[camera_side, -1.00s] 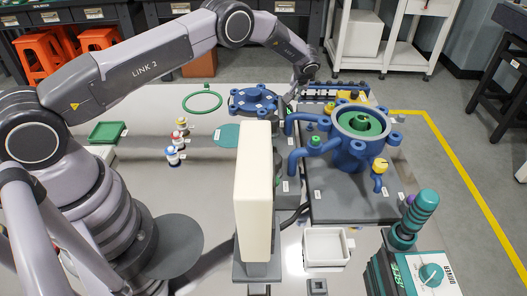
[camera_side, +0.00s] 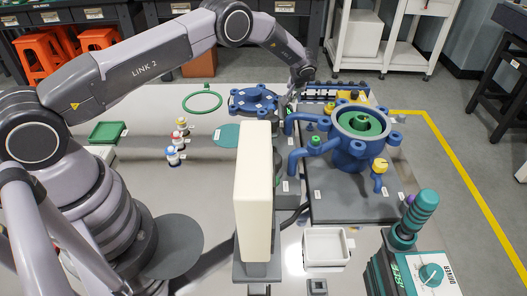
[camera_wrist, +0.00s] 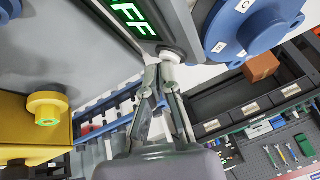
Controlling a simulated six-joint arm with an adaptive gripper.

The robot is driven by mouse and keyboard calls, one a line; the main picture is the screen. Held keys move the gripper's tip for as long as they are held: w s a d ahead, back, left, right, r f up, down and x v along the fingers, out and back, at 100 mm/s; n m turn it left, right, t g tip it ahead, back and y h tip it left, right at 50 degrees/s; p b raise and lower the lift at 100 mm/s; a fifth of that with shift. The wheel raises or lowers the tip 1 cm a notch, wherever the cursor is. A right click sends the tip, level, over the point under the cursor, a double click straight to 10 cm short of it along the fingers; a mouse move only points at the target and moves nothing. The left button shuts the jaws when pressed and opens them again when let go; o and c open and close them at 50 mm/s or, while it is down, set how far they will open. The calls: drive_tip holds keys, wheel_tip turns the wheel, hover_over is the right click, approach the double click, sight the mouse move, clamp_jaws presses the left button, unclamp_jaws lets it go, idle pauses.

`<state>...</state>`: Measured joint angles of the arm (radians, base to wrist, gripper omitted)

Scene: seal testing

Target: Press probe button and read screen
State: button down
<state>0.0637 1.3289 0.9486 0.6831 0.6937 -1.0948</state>
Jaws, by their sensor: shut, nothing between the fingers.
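In the wrist view a dark grey device carries a screen (camera_wrist: 130,14) with green lit characters. "FF" is readable and the rest is cut off by the frame. A pale round button-like stub (camera_wrist: 172,56) sits at the device's lower edge. My gripper (camera_wrist: 165,72) is shut and empty, with its fingertips right at this stub; I cannot tell whether they touch it. In the side view my gripper (camera_side: 288,97) is beside the blue flanged lid, and its tips are hard to make out. A tall cream panel (camera_side: 254,190) hides part of the area below it.
The blue flanged lid (camera_side: 254,101) and blue vessel (camera_side: 362,138) stand close on either side of my gripper. A yellow fitting (camera_wrist: 46,108) is left in the wrist view. A white tray (camera_side: 326,247) and teal-handled device (camera_side: 413,220) are nearer the camera.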

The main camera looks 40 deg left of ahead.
drive_tip(key=shift+s+a+f, duration=0.1)
drive_tip(key=shift+f, duration=0.05)
idle(0.3)
drive_tip(key=shift+w+d+r, duration=0.35)
drive_tip(key=shift+d+r, duration=0.05)
drive_tip(key=shift+r, duration=0.2)
drive_tip(key=shift+w+d+r, duration=0.4)
drive_tip(key=shift+r, duration=0.2)
drive_tip(key=shift+w+d+r, duration=0.4)
drive_tip(key=shift+r, duration=0.25)
drive_tip(key=shift+w+d+r, duration=0.4)
drive_tip(key=shift+r, duration=0.2)
